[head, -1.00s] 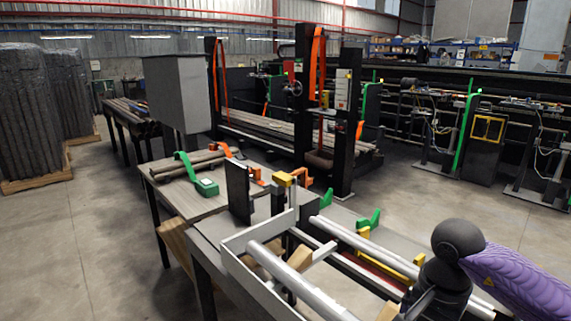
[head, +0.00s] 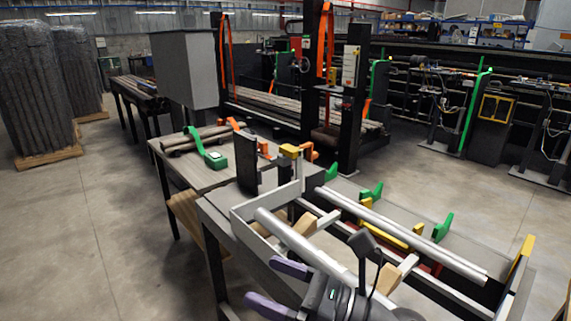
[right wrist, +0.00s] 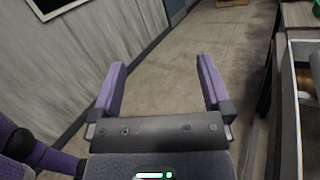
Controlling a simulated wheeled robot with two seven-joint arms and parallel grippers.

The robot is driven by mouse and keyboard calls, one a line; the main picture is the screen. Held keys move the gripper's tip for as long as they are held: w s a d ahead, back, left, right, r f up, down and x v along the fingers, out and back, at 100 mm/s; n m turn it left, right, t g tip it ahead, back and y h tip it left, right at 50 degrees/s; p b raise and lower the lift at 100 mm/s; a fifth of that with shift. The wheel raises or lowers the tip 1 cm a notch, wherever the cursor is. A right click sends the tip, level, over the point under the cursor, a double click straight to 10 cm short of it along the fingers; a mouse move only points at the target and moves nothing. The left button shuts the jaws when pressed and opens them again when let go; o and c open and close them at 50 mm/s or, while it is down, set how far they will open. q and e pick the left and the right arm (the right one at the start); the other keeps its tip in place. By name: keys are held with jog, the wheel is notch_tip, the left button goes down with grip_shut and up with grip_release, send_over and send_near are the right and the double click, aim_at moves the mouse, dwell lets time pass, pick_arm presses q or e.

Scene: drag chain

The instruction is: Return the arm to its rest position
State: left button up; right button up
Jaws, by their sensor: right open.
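My right gripper (head: 262,281) shows at the bottom of the head view, with its purple fingers spread and pointing left. It is beside the near side of the workbench with the metal rails. In the right wrist view the two purple fingers (right wrist: 159,88) stand wide apart with nothing between them. Bare concrete floor shows beyond them. Part of my purple and black arm shows at the lower left of that view. My left gripper is not in view. I cannot make out a drag chain.
The metal frame (head: 243,222) and a long silver rail (head: 410,238) lie close to my right gripper. A wooden-topped table (head: 190,178) stands behind. Open concrete floor (head: 90,230) is on the left. A corrugated wall (right wrist: 60,70) is on the left in the wrist view.

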jog(key=w+d+f+m+t+h, duration=0.1)
jog(key=d+m+t+h, duration=0.5)
jog(key=m, duration=0.8)
jog(key=w+d+f+m+t+h, duration=0.2)
jog(key=d+m+t+h, duration=0.35)
jog(key=m, duration=0.75)
jog(key=s+d+f+m+g+h, duration=0.4)
jog(key=s+f+m+g+h, duration=0.2)
jog(key=f+m+h, duration=0.35)
jog(key=s+f+m+g+y, duration=0.3)
jog(key=s+f+m+g, duration=0.7)
jog(key=s, duration=0.6)
jog(key=s+d+f+n+g, duration=0.1)
jog(key=s+f, duration=0.1)
jog(key=f, duration=0.7)
jog(key=s+f, duration=0.2)
jog(key=f, duration=0.7)
jog(key=s+d+f+g, duration=0.1)
jog(key=s+d+f, duration=0.2)
jog(key=s+f, duration=0.6)
jog(key=s, duration=0.4)
jog(key=shift+d+f+h, duration=0.3)
jog(key=shift+f+h, duration=0.05)
jog(key=shift+h, duration=0.05)
jog(key=shift+n, duration=0.25)
jog(key=shift+c, duration=0.2)
